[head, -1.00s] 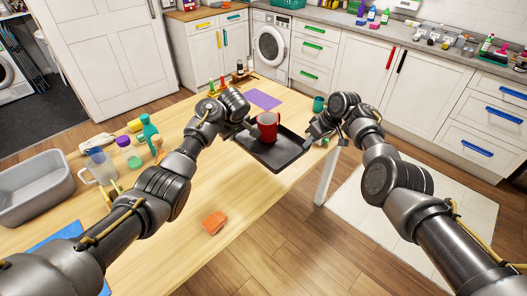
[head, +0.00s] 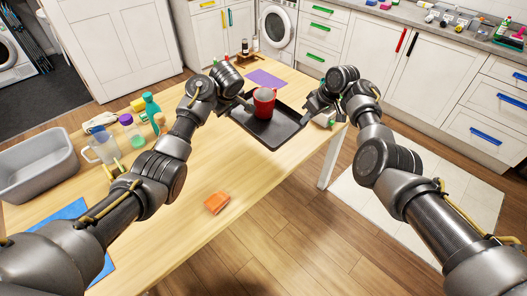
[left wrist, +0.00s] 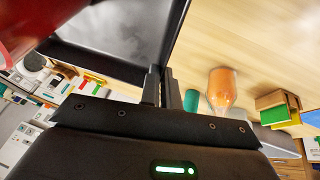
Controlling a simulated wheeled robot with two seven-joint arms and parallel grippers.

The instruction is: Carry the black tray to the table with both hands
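The black tray (head: 268,134) is level over the right end of the wooden table (head: 180,206). I cannot tell whether it touches the tabletop. A red mug (head: 264,104) stands upright on it. My left gripper (head: 243,104) is at the tray's left rim. In the left wrist view its fingers (left wrist: 160,88) are close together on the rim of the tray (left wrist: 118,32), and part of the red mug (left wrist: 30,25) shows. My right gripper (head: 308,119) is at the tray's right rim, its fingertips small and partly hidden.
A grey basin (head: 38,165), a jug (head: 102,145) and bottles stand at the left. The table's middle is clear.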

